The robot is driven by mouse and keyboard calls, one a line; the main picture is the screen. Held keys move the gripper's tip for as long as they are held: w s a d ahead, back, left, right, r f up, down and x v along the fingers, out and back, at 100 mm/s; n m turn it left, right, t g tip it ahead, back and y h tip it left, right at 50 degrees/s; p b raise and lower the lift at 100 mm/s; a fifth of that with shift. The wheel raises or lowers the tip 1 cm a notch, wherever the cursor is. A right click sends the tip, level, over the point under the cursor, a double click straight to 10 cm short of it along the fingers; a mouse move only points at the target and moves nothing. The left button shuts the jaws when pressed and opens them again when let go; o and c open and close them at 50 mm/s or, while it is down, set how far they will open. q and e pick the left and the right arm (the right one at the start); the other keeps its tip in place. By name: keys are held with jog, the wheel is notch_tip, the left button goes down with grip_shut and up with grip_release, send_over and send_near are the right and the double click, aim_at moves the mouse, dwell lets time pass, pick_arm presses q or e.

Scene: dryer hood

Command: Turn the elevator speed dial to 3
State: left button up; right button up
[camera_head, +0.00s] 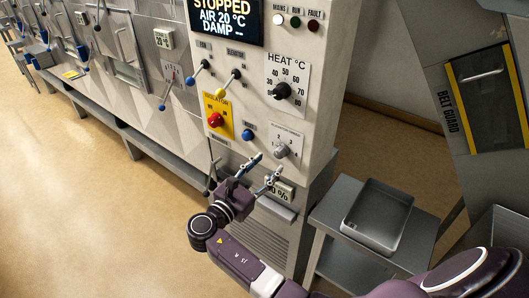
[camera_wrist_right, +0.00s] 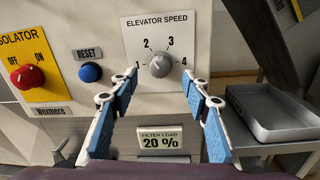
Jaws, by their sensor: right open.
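The elevator speed dial (camera_wrist_right: 160,64) is a grey round knob on a white plate, with 2, 3 and 4 readable around it. In the head view the dial (camera_head: 281,150) sits low on the control panel, below the heat dial. I cannot tell for sure which number its pointer marks. My right gripper (camera_head: 267,166) is open and empty in front of the panel, below the dial. In the right wrist view its blue-padded fingers (camera_wrist_right: 165,82) stand apart on either side below the dial, not touching it. My left gripper is not in view.
The red isolator knob (camera_wrist_right: 27,77) and blue reset button (camera_wrist_right: 90,72) are left of the dial. A filter load display (camera_wrist_right: 164,141) reading 20 % is below it. The heat dial (camera_head: 282,91) is above. A metal tray (camera_head: 377,216) stands on a table at right.

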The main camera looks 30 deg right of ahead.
aim_at(278, 155)
jog(key=p+x, duration=0.1)
jog(key=x, duration=0.4)
jog(key=shift+d, duration=0.3)
jog(key=shift+w+d+f, duration=0.1)
jog(key=shift+w+d, duration=0.15)
jog(key=shift+d, duration=0.1)
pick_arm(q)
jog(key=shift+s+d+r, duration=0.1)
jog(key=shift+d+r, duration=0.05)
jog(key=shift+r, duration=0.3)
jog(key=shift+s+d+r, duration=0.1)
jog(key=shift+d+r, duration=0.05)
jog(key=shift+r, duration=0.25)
pick_arm(e)
jog(key=shift+c, duration=0.4)
jog(key=c, duration=1.1)
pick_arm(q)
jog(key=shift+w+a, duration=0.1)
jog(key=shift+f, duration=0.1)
